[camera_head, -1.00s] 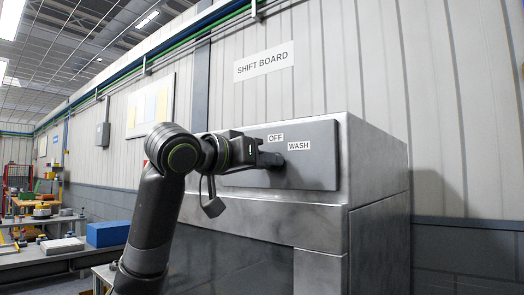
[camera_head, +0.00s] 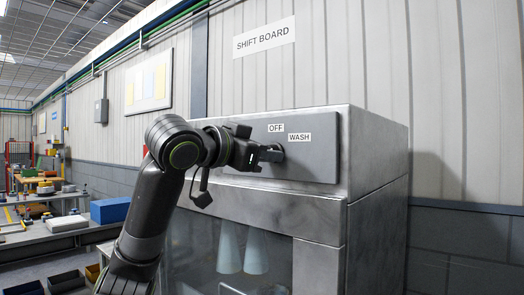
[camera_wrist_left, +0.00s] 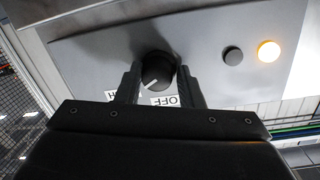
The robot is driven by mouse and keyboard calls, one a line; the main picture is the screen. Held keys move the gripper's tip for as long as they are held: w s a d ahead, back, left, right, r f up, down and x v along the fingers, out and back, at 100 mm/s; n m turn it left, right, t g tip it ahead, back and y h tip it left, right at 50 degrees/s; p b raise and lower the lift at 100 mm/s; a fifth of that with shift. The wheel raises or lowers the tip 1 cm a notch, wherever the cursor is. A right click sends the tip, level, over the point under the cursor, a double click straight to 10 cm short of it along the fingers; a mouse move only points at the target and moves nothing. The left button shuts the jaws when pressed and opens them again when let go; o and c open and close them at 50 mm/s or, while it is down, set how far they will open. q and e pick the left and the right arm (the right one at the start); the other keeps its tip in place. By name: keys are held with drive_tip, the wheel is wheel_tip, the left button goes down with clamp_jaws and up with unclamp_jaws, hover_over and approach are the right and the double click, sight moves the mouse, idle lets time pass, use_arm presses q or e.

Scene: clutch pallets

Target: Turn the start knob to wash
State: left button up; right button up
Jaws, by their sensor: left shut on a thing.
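The start knob (camera_wrist_left: 157,68) is round and black with a white pointer line. In the left wrist view its line points down-left, between the OFF label (camera_wrist_left: 165,101) and the partly hidden WASH label. My left gripper (camera_wrist_left: 158,76) has one finger on each side of the knob and is shut on it. In the head view my left gripper (camera_head: 272,153) reaches the grey control panel (camera_head: 315,165) just below the OFF (camera_head: 276,128) and WASH (camera_head: 299,138) labels; it largely hides the knob. My right gripper is not in view.
The wrist view shows an amber lit lamp (camera_wrist_left: 269,51) and a dark button (camera_wrist_left: 233,55) on the panel. Below the panel, pale cone-shaped items (camera_head: 256,252) show through the machine's window. A bench with a blue box (camera_head: 110,210) stands at left.

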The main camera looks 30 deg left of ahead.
use_arm(q)
drive_tip(key=shift+f, duration=0.15)
drive_tip(key=o, duration=0.9)
drive_tip(key=shift+d, duration=0.2)
drive_tip(key=shift+a, duration=0.1)
drive_tip(key=s+a+r+b, duration=0.1)
drive_tip(key=s+b, duration=0.3)
drive_tip(key=s, duration=1.3)
drive_tip(key=shift+a+r, duration=0.3)
drive_tip(key=shift+a, duration=0.25)
